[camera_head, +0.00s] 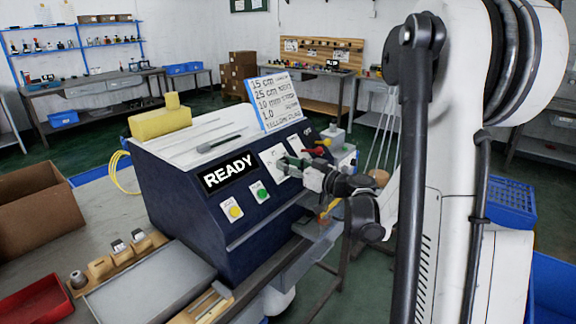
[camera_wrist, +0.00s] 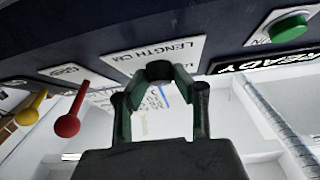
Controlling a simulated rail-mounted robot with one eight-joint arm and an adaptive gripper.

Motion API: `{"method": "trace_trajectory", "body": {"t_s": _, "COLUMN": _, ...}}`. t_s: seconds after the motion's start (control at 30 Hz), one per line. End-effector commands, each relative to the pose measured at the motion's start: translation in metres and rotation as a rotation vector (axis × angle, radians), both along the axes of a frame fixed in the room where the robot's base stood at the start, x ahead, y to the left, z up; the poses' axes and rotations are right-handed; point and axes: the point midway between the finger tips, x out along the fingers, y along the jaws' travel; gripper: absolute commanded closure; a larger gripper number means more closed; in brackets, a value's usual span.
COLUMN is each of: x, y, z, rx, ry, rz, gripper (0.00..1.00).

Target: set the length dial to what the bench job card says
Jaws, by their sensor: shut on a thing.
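The blue machine (camera_head: 180,165) stands on the bench, its display reading READY. The job card (camera_head: 274,101) is propped on top; its lines seem to start 15 cm, 25 cm, 10 mm and 1.0, with smaller words hard to read. My gripper (camera_head: 292,168) is at the machine's front panel. In the wrist view my gripper (camera_wrist: 160,88) is shut on the length dial (camera_wrist: 160,70), a dark round knob between the fingertips. The plate (camera_wrist: 178,52) around it reads LENGTH CM. The dial's pointer and scale marks cannot be read; my fingers hide part of the dial in the head view.
A green button (camera_head: 261,193) and a yellow button (camera_head: 234,211) are left of my gripper. In the wrist view a red-knobbed lever (camera_wrist: 68,125) and a yellow-knobbed lever (camera_wrist: 27,117) stick out nearby.

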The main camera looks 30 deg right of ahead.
Motion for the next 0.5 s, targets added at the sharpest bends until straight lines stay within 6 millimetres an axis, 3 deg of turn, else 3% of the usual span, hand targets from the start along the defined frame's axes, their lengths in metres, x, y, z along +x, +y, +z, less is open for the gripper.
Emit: {"method": "trace_trajectory", "body": {"t_s": 0.5, "x": -0.0016, "y": 0.0064, "z": 0.001, "rx": 0.281, "ry": 0.115, "rz": -0.28, "gripper": 1.0}}
